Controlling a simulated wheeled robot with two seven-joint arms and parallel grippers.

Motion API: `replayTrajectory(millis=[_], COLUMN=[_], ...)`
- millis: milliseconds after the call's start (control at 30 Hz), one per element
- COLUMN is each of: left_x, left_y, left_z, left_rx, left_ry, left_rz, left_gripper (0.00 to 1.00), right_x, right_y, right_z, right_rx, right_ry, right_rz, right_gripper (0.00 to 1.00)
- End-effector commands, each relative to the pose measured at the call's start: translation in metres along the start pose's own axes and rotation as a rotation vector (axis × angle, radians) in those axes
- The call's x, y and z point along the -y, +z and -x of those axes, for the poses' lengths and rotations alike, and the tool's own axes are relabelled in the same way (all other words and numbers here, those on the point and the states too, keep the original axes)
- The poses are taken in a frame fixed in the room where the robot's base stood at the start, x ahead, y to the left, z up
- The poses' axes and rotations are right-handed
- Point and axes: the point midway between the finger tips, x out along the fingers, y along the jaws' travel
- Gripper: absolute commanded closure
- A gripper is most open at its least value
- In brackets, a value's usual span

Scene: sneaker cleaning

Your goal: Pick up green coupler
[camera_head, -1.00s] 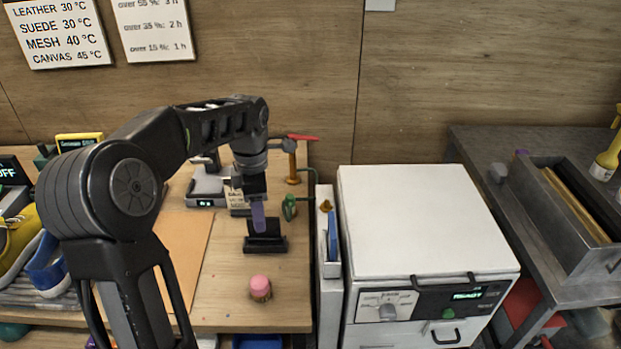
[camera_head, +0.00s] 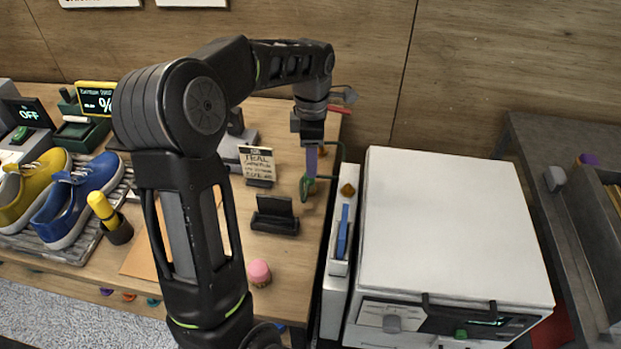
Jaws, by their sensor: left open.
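The green coupler (camera_head: 307,188) is at the right edge of the wooden bench, by a dark green hose. My left gripper (camera_head: 311,170) points down directly over it, with its purple-grey finger overlapping the coupler's upper part in the head view. The gripper is open. Whether its fingers are on both sides of the coupler cannot be told from this angle. The lower part of the coupler shows below the fingertips. My right gripper is not in view.
A black stand (camera_head: 275,222) and a pink-topped cylinder (camera_head: 259,273) are on the bench nearby. A label card (camera_head: 258,164) stands left of the gripper. A white cabinet (camera_head: 450,230) is to the right. Yellow and blue sneakers (camera_head: 77,200) sit on a rack at left.

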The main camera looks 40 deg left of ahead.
Motion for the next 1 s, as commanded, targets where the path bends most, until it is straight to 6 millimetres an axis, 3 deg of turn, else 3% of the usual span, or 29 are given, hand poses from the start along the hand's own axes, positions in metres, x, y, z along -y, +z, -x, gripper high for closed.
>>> replayTrajectory(millis=[100,467,800,1000], left_x=[0.001,0.001,0.002,0.001], left_y=[0.000,-0.001,-0.003,-0.003], left_z=[-0.010,-0.015,-0.058,-0.064], left_rx=[-0.001,-0.001,-0.001,0.001], left_ry=[-0.002,-0.002,-0.003,0.001], left_rz=[-0.001,0.000,0.000,0.000], left_gripper=[0.50,0.50,0.50,0.50], right_x=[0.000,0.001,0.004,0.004], right_y=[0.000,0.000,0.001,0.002], right_z=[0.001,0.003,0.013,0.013], right_rx=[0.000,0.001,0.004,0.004], right_ry=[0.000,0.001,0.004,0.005], right_rz=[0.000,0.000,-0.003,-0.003], right_gripper=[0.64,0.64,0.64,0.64])
